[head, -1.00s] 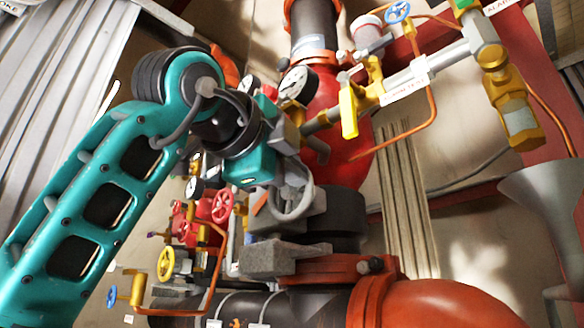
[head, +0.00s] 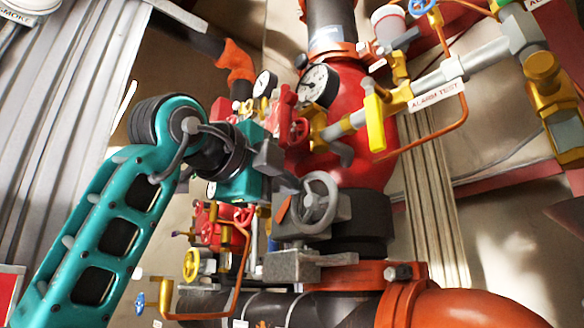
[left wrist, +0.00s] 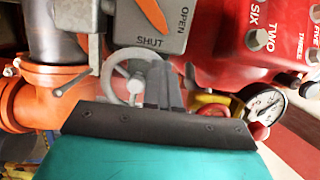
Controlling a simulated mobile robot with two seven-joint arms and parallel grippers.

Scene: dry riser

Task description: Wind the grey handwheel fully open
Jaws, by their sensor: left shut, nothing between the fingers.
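The grey handwheel (head: 318,201) is a spoked ring on a grey gearbox housing (head: 285,226), above the orange pipe. My left gripper (head: 291,180) is shut and empty, with its fingertips by the wheel's upper left; I cannot tell whether they touch the rim. In the left wrist view the handwheel (left wrist: 130,82) shows just behind the shut left gripper (left wrist: 160,72), which hides its right part. The housing (left wrist: 150,22) there carries an orange pointer (left wrist: 154,14) and the words OPEN and SHUT. My right gripper is not in view.
A red riser (head: 350,115) rises behind, with a pressure gauge (head: 318,84) and a yellow lever (head: 375,122) on the alarm test pipe. Small red valve wheels (head: 212,229) and a yellow one (head: 191,265) crowd the lower left. Orange pipework (head: 450,305) runs below.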

